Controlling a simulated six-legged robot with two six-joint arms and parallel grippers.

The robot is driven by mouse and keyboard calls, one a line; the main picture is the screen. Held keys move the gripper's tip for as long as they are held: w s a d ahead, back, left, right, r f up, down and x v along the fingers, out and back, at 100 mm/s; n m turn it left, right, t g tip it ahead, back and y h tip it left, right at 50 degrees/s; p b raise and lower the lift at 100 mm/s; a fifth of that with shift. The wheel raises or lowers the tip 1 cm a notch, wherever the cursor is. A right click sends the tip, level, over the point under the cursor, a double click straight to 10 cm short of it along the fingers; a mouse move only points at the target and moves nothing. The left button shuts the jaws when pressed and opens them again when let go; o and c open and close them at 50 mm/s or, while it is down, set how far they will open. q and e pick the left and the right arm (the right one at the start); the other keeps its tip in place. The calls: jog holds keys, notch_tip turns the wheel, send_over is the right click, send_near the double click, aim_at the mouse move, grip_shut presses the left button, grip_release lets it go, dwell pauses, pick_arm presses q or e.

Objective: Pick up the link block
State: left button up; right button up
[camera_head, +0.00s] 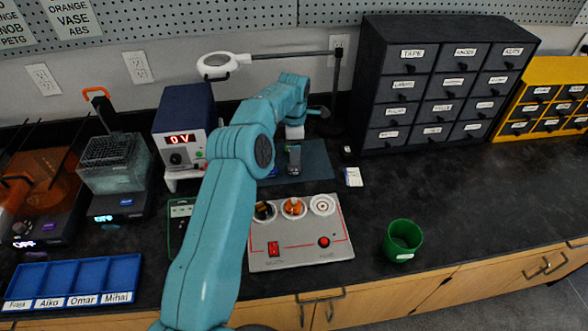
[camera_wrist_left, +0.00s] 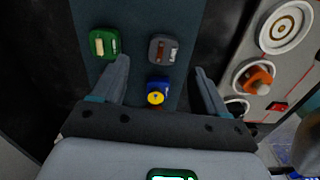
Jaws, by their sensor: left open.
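Three small blocks lie on the dark blue-grey mat (camera_wrist_left: 133,20) in the left wrist view. One is a green block (camera_wrist_left: 104,43) with a pale bar, one a grey block (camera_wrist_left: 163,50) with brown and white parts, one a blue block (camera_wrist_left: 158,86) with a yellow round piece. No label shows which is the link block. My left gripper (camera_wrist_left: 161,70) is open and empty, its fingers to either side of the blue block, with the grey block just beyond. In the head view my left arm partly covers the mat (camera_head: 318,160). My right gripper is out of view.
A grey control panel (camera_head: 300,255) with round dials and red switches stands beside the mat. A power supply (camera_head: 185,130) showing 0V is to the left, and a black drawer cabinet (camera_head: 430,85) to the right. A green cup (camera_head: 402,240) stands right of the panel; the right counter is clear.

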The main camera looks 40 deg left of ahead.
aim_at(294, 168)
pick_arm(q)
jog(key=shift+s+d+f+p, duration=0.1)
jog(key=shift+f+p, duration=0.25)
jog(key=shift+f, duration=1.15)
jog(key=shift+s+d+f+p, duration=0.1)
jog(key=shift+f+p, duration=0.2)
jog(key=shift+f, duration=1.2)
jog(key=c, duration=1.1)
